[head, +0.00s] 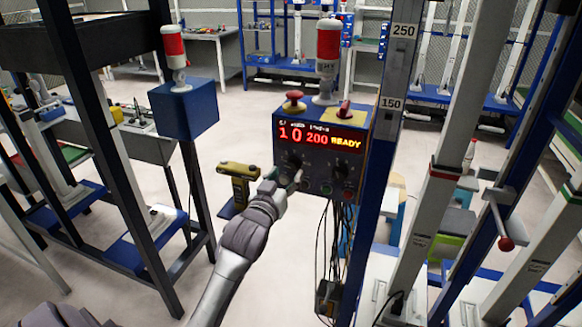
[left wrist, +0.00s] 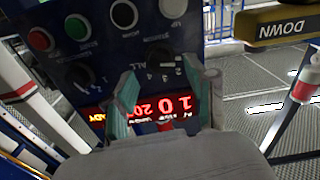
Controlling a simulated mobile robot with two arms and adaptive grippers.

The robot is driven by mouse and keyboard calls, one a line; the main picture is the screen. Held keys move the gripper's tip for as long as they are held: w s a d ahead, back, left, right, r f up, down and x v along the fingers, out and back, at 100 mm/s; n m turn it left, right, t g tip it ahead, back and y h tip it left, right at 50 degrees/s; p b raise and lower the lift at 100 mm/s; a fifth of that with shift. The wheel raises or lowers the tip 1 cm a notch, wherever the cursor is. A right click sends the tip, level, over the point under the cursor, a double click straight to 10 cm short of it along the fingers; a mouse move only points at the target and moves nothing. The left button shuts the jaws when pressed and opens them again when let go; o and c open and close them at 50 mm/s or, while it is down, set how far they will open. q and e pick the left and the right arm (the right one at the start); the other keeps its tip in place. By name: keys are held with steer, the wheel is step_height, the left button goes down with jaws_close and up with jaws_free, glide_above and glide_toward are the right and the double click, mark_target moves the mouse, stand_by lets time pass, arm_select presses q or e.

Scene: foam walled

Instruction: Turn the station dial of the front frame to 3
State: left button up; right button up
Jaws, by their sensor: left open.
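The front frame's control box (head: 283,128) has a lit red and yellow display (head: 320,137) that reads "1 0 200 READY". The station dial (left wrist: 160,57), a black knob with numbers and "ALL" around it, shows in the left wrist view, upside down; its pointer setting is too small to read. It is also at the box's lower left in the head view (head: 294,161). My left gripper (left wrist: 168,92) is open and empty, its fingers in front of the panel on both sides of the display, just short of the dial. It also shows in the head view (head: 287,181). My right gripper is not in view.
A second black dial (left wrist: 82,75) sits beside the station dial, near red, green, black and white buttons. Cables hang below.

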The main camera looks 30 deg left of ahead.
mark_target(291, 168)
arm_select(q)
steer(key=shift+x, duration=1.8)
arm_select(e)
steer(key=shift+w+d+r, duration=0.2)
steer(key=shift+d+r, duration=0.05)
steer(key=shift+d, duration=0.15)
arm_select(q)
jaws_close()
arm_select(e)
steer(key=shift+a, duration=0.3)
arm_select(q)
steer(key=shift+p, duration=0.3)
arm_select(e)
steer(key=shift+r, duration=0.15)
